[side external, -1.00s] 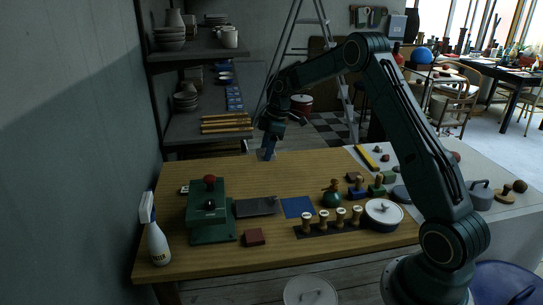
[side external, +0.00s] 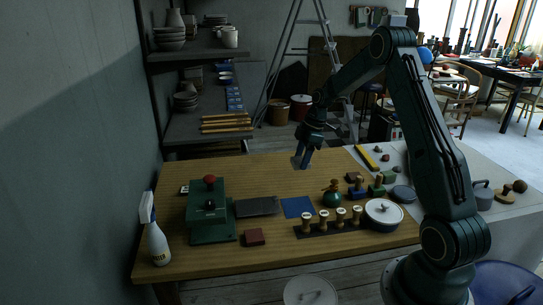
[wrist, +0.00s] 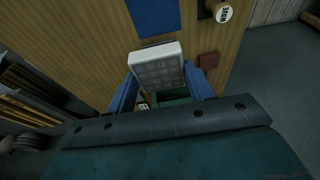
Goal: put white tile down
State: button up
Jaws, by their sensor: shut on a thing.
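My gripper (side external: 303,157) is shut on the white tile (wrist: 156,65) and holds it over the far part of the wooden table (side external: 265,175). In the wrist view the tile stands between the two blue fingers of my gripper (wrist: 160,76), its gridded face toward the camera. In the side view the tile (side external: 297,163) is a small pale patch at the fingertips, and I cannot tell its height above the table. A blue square (side external: 298,207) lies nearer on the table, and it also shows in the wrist view (wrist: 153,17).
A spray bottle (side external: 157,240) stands at left. The far left tabletop is clear.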

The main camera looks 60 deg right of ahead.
aim_at(296, 207)
notch_tip(296, 207, down, 17)
jog(key=shift+f, duration=0.2)
dwell(0.7)
jog(key=shift+f, duration=0.15)
jog(key=o, duration=1.1)
jog(key=v, duration=1.2)
